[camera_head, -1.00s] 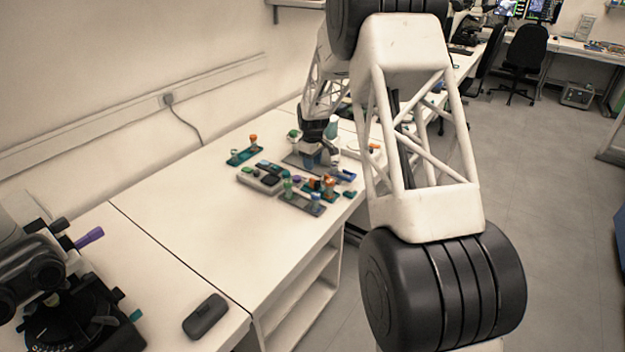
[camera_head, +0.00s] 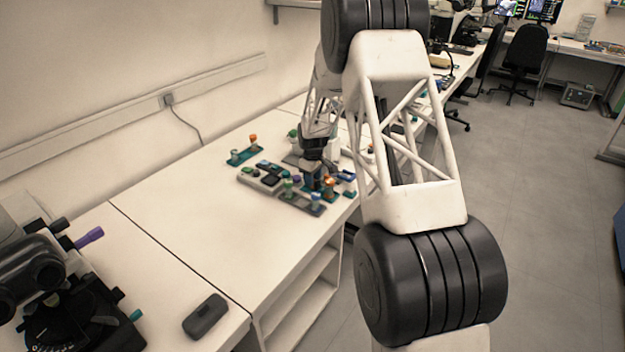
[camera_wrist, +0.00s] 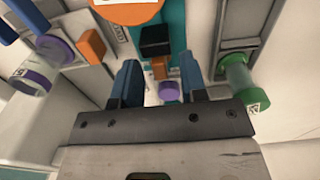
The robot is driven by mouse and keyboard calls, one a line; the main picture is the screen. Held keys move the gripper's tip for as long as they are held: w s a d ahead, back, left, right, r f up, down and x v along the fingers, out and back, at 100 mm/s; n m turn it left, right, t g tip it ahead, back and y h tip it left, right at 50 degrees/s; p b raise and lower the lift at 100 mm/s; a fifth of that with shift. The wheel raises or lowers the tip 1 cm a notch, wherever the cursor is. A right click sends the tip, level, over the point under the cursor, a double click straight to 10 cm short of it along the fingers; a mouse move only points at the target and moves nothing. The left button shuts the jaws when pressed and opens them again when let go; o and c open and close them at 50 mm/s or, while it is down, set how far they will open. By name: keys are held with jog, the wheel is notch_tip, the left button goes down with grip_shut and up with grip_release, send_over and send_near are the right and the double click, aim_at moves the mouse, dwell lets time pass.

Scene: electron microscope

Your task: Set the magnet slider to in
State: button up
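In the wrist view, the two blue fingers of my gripper (camera_wrist: 159,62) are apart, with nothing gripped between them. Ahead of them is a teal strip (camera_wrist: 174,27) carrying a black block (camera_wrist: 156,41) and a small orange block (camera_wrist: 160,69). A purple knob (camera_wrist: 170,91) shows between the fingers. To the right, a green knob (camera_wrist: 238,75) sits by a pale slotted strip (camera_wrist: 240,40). I cannot read which of these is the magnet slider. In the head view my gripper (camera_head: 316,177) is low over the control panels, and its fingers are too small to judge.
In the wrist view, an orange block (camera_wrist: 91,46) and a purple-capped clear cylinder (camera_wrist: 42,65) stand left, and an orange disc (camera_wrist: 127,10) is at the top. In the head view, a grey box (camera_head: 262,179) lies beside my gripper.

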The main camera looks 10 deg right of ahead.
aim_at(320, 190)
jog(key=shift+f, duration=0.35)
grip_shut()
jog(key=shift+s+d, duration=1.2)
grip_release()
jog(key=shift+d, duration=0.1)
